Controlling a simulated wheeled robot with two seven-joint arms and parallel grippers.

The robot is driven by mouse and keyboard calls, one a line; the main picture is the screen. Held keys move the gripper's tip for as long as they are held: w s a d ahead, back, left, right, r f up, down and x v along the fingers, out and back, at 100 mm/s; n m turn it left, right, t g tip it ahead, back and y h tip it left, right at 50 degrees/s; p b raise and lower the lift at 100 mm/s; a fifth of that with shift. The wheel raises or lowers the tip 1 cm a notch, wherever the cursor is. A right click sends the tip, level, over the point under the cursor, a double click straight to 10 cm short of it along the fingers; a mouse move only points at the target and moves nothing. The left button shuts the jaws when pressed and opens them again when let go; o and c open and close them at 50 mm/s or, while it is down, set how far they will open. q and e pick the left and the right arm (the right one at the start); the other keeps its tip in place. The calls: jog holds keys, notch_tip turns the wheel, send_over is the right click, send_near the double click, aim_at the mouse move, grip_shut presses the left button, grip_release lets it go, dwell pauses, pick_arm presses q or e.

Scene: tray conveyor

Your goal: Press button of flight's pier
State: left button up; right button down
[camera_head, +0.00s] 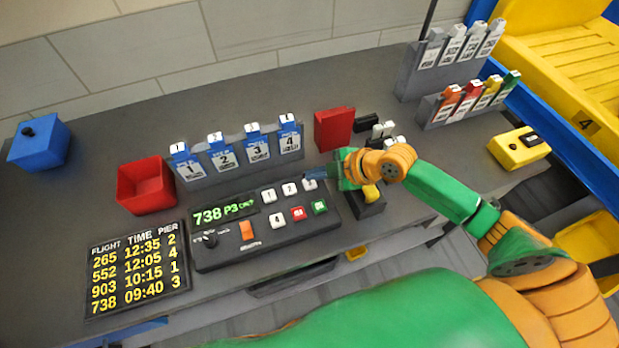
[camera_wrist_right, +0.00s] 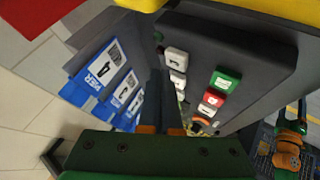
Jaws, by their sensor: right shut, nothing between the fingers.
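The control panel (camera_head: 265,232) is a dark box on the grey counter. Its green display (camera_head: 222,213) reads 738 P3 and what looks like OK?. White buttons 1 (camera_head: 268,195) and 2 (camera_head: 289,189), white button 4 (camera_head: 277,220), a red button (camera_head: 298,213) and a green button (camera_head: 319,206) show; an orange one (camera_head: 246,229) is at left. My right gripper (camera_head: 314,178) is shut and empty at the top row, right of button 2, hiding what lies beneath; contact is unclear. The flight board (camera_head: 137,273) lists 738, 09:40, pier 3. My left gripper is out of view.
A red bin (camera_head: 145,184) and a rack of blue numbered tags (camera_head: 238,155) stand behind the panel. A red block (camera_head: 334,128) is near my right wrist. A yellow button box (camera_head: 519,147) sits at right, beside the yellow conveyor (camera_head: 570,60).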

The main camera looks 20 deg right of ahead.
aim_at(314, 184)
notch_tip(314, 184, up, 5)
jog(key=p, duration=0.5)
jog(key=shift+r, duration=0.1)
dwell(0.4)
